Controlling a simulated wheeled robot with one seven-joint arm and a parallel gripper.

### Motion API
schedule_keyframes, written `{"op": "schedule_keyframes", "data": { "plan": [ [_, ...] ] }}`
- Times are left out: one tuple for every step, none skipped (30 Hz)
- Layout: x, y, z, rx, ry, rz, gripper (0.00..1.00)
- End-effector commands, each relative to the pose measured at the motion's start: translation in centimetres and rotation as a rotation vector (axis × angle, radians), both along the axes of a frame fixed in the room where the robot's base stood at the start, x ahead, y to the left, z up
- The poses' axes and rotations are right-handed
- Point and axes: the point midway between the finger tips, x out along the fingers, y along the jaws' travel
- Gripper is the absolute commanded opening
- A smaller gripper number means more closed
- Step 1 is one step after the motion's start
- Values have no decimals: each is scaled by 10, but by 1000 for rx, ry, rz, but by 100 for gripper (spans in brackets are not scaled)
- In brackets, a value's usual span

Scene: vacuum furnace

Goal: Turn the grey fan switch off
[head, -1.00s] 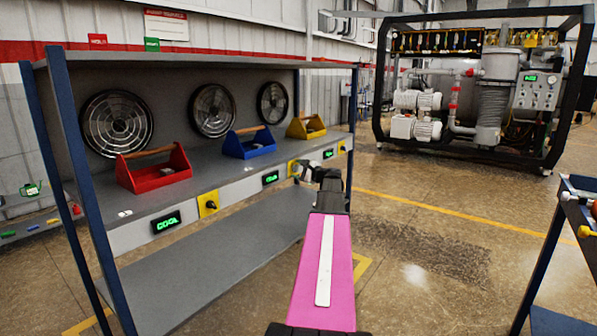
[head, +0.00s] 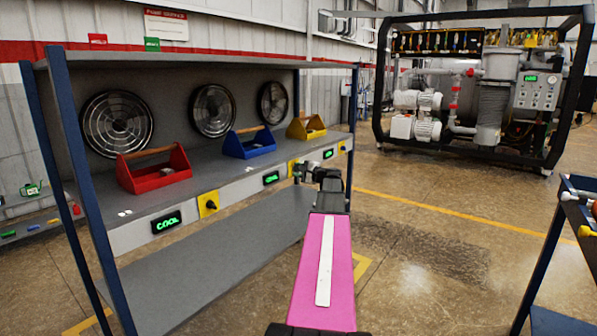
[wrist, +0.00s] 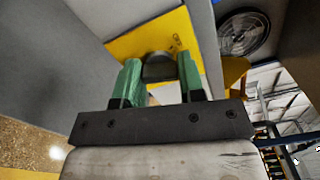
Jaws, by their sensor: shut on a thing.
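In the wrist view the green fingertips of my gripper (wrist: 158,76) are closed on either side of a dark knob (wrist: 158,66), the switch on a yellow plate (wrist: 127,45). The plate's small marking is too small to read. In the head view my gripper (head: 300,171) is at the middle yellow plate (head: 292,166) on the shelf's front edge, and hides the knob there. Three round fans stand at the back of the shelf: left (head: 117,124), middle (head: 212,111) and right (head: 272,103).
Another yellow switch plate (head: 207,204) is at the left. Green displays (head: 167,223) sit along the shelf edge; the left one reads COOL. Red (head: 184,174), blue (head: 238,149) and yellow (head: 298,131) toolboxes stand on the shelf. A cart (head: 545,260) is at the right; floor between is clear.

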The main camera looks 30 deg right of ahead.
Motion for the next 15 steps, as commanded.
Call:
{"op": "schedule_keyframes", "data": {
  "plan": [
    [-1,0,-1,-41,-16,0,12],
    [-1,0,-1,-67,-27,0,12],
    [0,0,-1,-103,-42,0,12],
    [-1,0,-1,-129,-52,0,12],
    [-1,0,-1,-156,-62,0,12],
    [-1,0,-1,-191,-77,0,12],
    [-1,0,-1,-218,-88,0,12],
    [-1,0,-1,-244,-99,0,12],
    [-1,0,-1,-279,-113,0,12],
    [-1,0,-1,-305,-124,0,12],
    [-1,0,-1,-331,-135,0,12],
    [-1,0,-1,-365,-149,0,12],
    [-1,0,-1,-390,-159,0,12],
    [-1,0,-1,-414,-169,0,12],
    [-1,0,-1,-445,-182,0,12]
  ]
}}
